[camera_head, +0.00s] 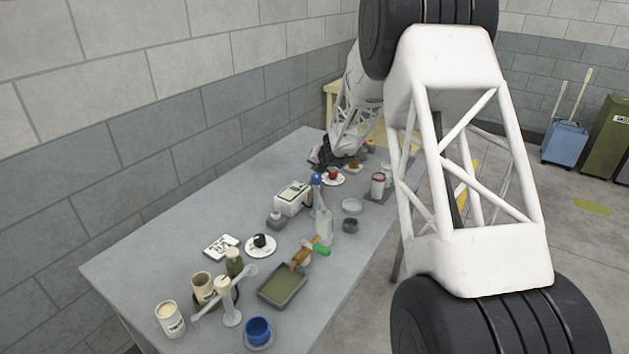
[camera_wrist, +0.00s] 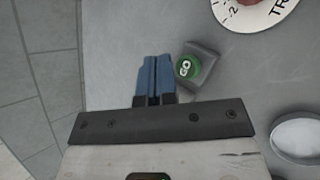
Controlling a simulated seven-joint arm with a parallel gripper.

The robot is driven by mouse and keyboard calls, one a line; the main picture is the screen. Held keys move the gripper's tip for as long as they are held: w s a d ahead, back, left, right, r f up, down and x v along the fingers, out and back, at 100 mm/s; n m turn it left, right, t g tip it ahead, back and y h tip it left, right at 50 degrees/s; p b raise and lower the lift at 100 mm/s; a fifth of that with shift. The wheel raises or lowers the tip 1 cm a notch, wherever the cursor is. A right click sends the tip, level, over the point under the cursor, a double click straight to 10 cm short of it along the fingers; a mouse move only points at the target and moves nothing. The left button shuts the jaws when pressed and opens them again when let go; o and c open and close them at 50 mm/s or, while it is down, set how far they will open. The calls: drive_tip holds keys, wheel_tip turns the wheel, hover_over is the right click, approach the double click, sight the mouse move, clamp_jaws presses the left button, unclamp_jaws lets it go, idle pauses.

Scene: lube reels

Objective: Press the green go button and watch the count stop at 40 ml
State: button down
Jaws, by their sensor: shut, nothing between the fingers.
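The green button (camera_wrist: 187,67), lettered GO, sits on a small grey block (camera_wrist: 207,58) in the wrist view. My gripper (camera_wrist: 155,62) is shut and empty, its two blue fingers side by side. The fingertips are just left of the button in the picture. I cannot tell their height above the table or whether they touch the block. In the head view my arm reaches over the far part of the table, and I cannot make out the green button there. A white box (camera_head: 286,206) with a pale face stands mid-table; no count is readable.
A white dial with a red knob (camera_head: 333,174) lies near the gripper; it also shows in the wrist view (camera_wrist: 273,12). A pale round dish (camera_wrist: 299,137) is at right in the wrist view. Jars, a blue cup (camera_head: 258,330) and a tray (camera_head: 272,297) crowd the table's near part.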

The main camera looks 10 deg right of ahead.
drive_tip(key=shift+f, duration=0.95)
drive_tip(key=shift+f, duration=0.95)
idle(2.8)
drive_tip(key=shift+r, duration=0.9)
drive_tip(key=shift+r, duration=0.1)
drive_tip(key=shift+r, duration=2.4)
